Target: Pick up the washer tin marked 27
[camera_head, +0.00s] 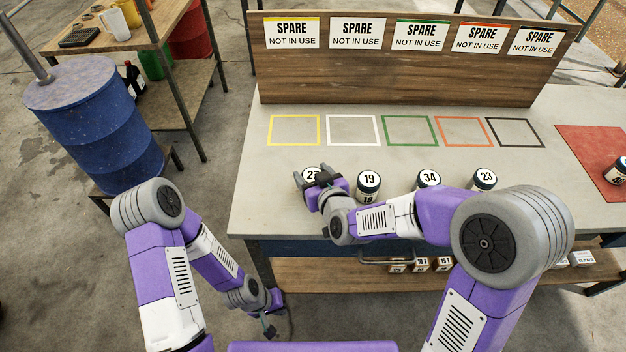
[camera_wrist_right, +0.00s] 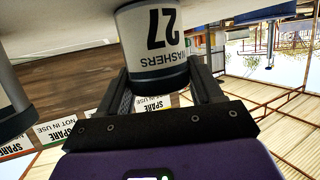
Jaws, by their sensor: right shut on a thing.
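The washer tin marked 27 (camera_head: 311,172) is at the left end of a row of tins on the grey bench. My right gripper (camera_head: 312,183) is shut on it from the near side and partly covers it. In the right wrist view the tin (camera_wrist_right: 155,42) appears upside down, with "27" and "WASHERS" on its white label, between the two fingers (camera_wrist_right: 165,88). I cannot tell whether its base touches the bench. My left gripper (camera_head: 270,322) hangs low beside the bench, away from the tins; its opening is unclear.
Tins marked 19 (camera_head: 368,186), 34 (camera_head: 429,179) and 23 (camera_head: 484,179) stand to the right. Coloured empty outlines (camera_head: 353,130) lie behind them, below a board (camera_head: 410,75) of "SPARE" signs. Another tin (camera_head: 617,171) is on a red mat (camera_head: 590,150). A blue drum (camera_head: 95,125) stands left.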

